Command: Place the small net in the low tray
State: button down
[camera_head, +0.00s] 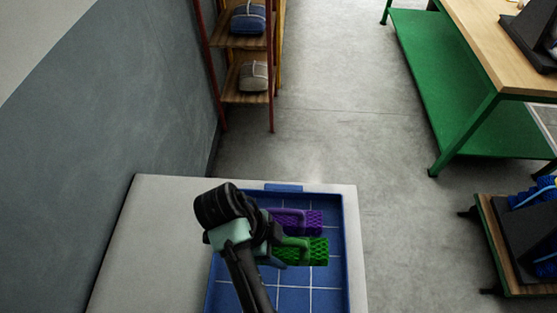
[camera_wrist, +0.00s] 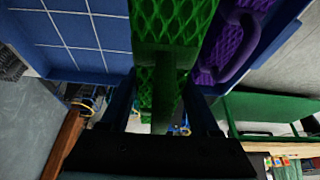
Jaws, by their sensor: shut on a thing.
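A green net (camera_head: 305,251) with a handle-like bar is held in my gripper (camera_head: 275,251), which is shut on it. In the wrist view, the green net (camera_wrist: 172,22) passes between the two fingers of my gripper (camera_wrist: 160,92). The low blue tray (camera_head: 348,280) with a white grid on its floor lies under the net, and it also shows in the wrist view (camera_wrist: 60,32). A purple net (camera_head: 313,222) lies in the tray beside the green one, on its far side. Whether the green net touches the tray floor is unclear. My arm hides the tray's left part.
The tray stands on a pale table (camera_head: 160,215) against a grey wall. A red-framed shelf (camera_head: 245,95) holds rolled bundles behind it. A green bench (camera_head: 450,90) stands at the right, and a low wooden stand (camera_head: 528,278) with blue netting is nearer. Floor between is clear.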

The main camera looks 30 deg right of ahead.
notch_tip(320, 180, down, 10)
jog(key=shift+r, duration=0.1)
dwell(0.4)
jog(key=shift+b, duration=0.3)
jog(key=shift+c, duration=0.6)
grip_release()
jog(key=p+v, duration=0.2)
jog(key=v, duration=1)
jog(key=shift+d+r, duration=0.1)
jog(key=shift+d, duration=0.05)
